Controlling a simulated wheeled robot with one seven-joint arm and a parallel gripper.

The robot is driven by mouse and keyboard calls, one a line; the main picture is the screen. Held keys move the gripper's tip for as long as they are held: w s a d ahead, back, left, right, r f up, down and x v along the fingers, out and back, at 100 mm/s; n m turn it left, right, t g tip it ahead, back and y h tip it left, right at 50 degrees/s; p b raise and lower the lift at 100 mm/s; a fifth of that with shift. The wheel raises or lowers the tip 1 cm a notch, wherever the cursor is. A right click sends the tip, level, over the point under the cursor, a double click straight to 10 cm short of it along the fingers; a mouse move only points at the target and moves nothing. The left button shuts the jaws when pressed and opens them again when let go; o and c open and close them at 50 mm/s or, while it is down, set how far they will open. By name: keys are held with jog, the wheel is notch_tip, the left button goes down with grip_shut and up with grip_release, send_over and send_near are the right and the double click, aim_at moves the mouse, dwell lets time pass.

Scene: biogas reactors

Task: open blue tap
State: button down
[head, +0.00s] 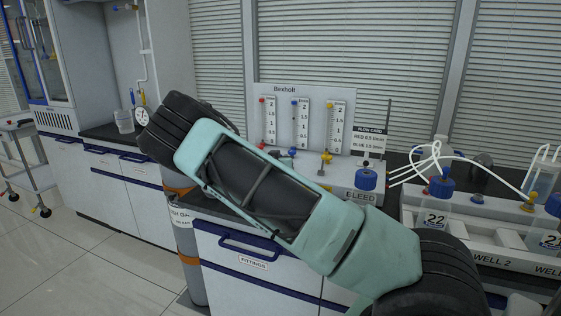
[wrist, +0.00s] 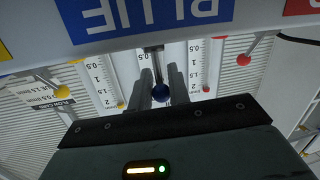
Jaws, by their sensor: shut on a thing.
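The blue tap (wrist: 161,93) is a dark blue ball on a short metal stem, under a blue label (wrist: 150,18) reading BLUE in the upside-down wrist view. My gripper (wrist: 161,88) has its two grey fingers either side of the ball and is shut on it. In the head view the blue tap (head: 292,152) shows as a small blue ball at the foot of the middle flow tube (head: 294,122).
A flow card (head: 368,140) reads red 0.5, blue 1.0 l/min.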

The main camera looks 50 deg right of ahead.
jog(key=shift+f, duration=0.1)
jog(key=c, duration=1.3)
grip_release()
jog(key=shift+a, duration=0.1)
jog(key=b+v, duration=0.1)
jog(key=v, duration=1.6)
jog(key=shift+s, duration=0.15)
jog(key=shift+a, duration=0.1)
